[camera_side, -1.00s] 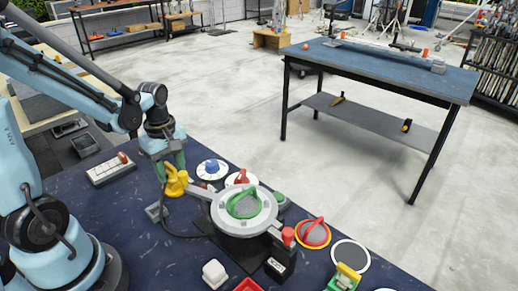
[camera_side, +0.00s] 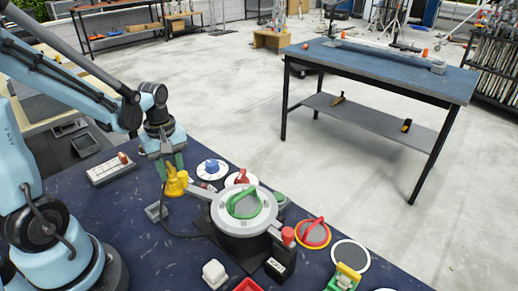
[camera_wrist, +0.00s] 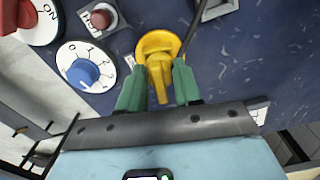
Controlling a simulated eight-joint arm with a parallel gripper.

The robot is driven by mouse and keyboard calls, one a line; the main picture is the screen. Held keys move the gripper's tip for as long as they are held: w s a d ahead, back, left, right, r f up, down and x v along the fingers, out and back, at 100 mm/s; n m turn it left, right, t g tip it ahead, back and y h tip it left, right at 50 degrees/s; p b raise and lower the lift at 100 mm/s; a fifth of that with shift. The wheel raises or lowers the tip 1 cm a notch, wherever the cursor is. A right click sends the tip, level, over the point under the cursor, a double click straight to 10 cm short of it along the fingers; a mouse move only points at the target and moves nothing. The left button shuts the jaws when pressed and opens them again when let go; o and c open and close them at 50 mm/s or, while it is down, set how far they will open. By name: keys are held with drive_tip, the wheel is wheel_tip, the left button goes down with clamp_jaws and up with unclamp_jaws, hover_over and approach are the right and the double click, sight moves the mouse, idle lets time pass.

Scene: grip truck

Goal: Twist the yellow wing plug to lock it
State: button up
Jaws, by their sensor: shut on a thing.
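The yellow wing plug (camera_side: 175,186) stands on the dark blue table beside the left side of the grey round housing (camera_side: 240,214). In the wrist view the yellow plug (camera_wrist: 158,46) shows its round body and a wing that points toward my gripper. My gripper (camera_wrist: 159,82) has green fingers, one on each side of that wing, and is shut on it. In the side view my gripper (camera_side: 174,163) reaches down onto the plug from above. The fingers hide part of the wing's sides. A black cable runs close by the plug.
A white dial with a blue knob (camera_side: 211,169) and a red knob (camera_side: 240,178) stand close to the plug. A grey box with a red button (camera_side: 112,167) lies to the left. A red and yellow dial (camera_side: 313,233) is at the right.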

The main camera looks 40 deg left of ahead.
sight(170, 166)
drive_tip(key=m, duration=0.4)
drive_tip(key=shift+m, duration=0.3)
drive_tip(key=m, duration=0.4)
drive_tip(key=shift+m, duration=0.4)
drive_tip(key=o, duration=0.7)
drive_tip(key=shift+c, duration=0.2)
drive_tip(key=shift+r, duration=3.75)
drive_tip(key=w+d+r+m+t, duration=0.1)
drive_tip(key=d+r+m+t, duration=0.1)
drive_tip(key=d+m+t, duration=0.4)
drive_tip(key=d+t, duration=0.1)
drive_tip(key=d, duration=0.4)
drive_tip(key=shift+w+d+r, duration=0.25)
